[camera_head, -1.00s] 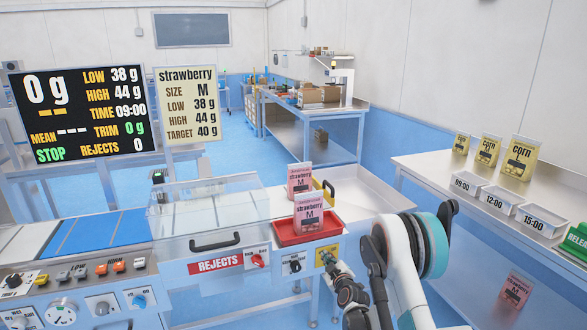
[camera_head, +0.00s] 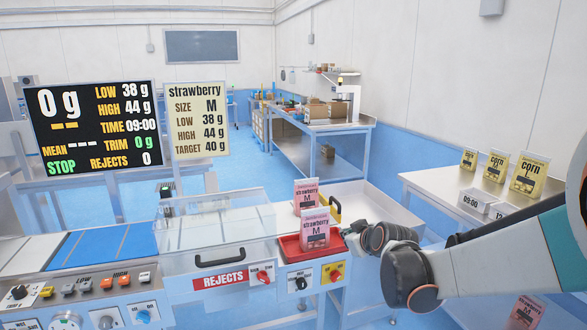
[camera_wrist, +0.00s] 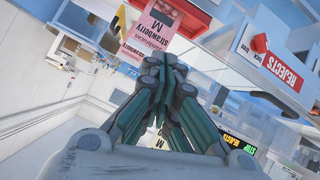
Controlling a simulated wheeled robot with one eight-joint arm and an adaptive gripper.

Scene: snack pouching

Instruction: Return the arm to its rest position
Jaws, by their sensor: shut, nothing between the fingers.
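My arm (camera_head: 470,260) reaches in from the right edge of the head view, and its dark wrist joints are beside the red tray (camera_head: 290,248). My gripper (camera_wrist: 160,70) is shut and empty in the wrist view, its fingers together. In the head view it is small and partly hidden by the wrist. Two pink strawberry pouches stand at the tray: the front one (camera_head: 315,230) in it, the other (camera_head: 306,195) just behind. In the wrist view a strawberry pouch (camera_wrist: 150,38) shows beyond the fingertips; I cannot tell whether they touch.
The machine with its REJECTS panel (camera_head: 222,279) and clear cover (camera_head: 215,228) stands left of my arm. A side table (camera_head: 425,183) at right bears yellow corn pouches (camera_head: 495,166) and time-labelled bins (camera_head: 472,202). Another pink pouch (camera_head: 526,312) is low at right, partly hidden by my arm.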

